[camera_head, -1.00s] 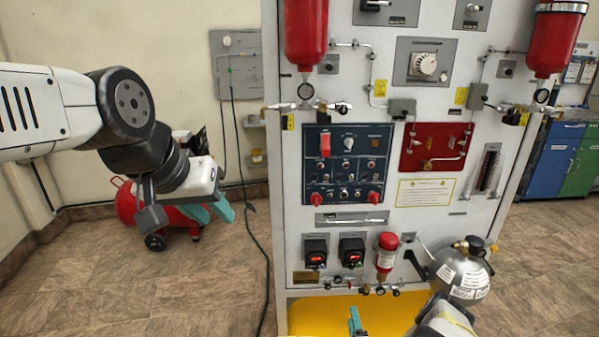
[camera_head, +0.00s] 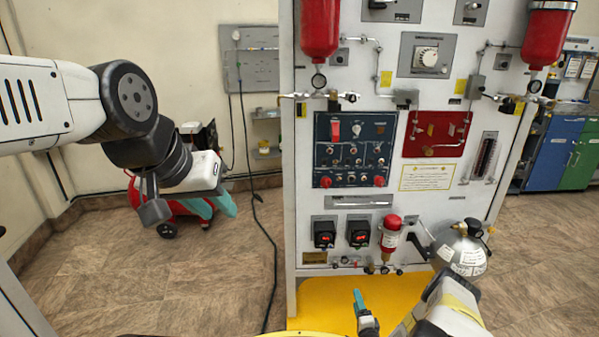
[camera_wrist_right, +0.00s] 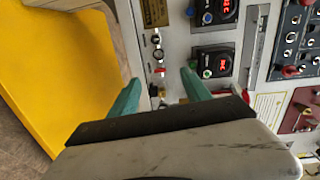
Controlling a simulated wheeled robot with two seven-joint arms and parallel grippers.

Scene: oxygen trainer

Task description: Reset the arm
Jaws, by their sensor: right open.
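My left arm comes in from the left in the head view, bent downward. Its gripper (camera_head: 217,208) with teal fingers hangs in front of the red tank on wheels, well left of the trainer panel. The gap between its fingers is unclear from this angle. My right gripper (camera_head: 361,300) is low in the head view, over the yellow base, with one teal finger showing. In the right wrist view the right gripper (camera_wrist_right: 161,78) is open, its two teal fingers apart and nothing held between them. It points at the lower panel, near small fittings and red-lit displays.
The white trainer panel (camera_head: 300,220) stands ahead with a blue switch panel (camera_head: 350,165), two displays (camera_head: 341,234), a red cylinder (camera_head: 391,235) and a silver bottle (camera_head: 463,252) close to my right arm. A yellow base (camera_head: 400,292) juts out below.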

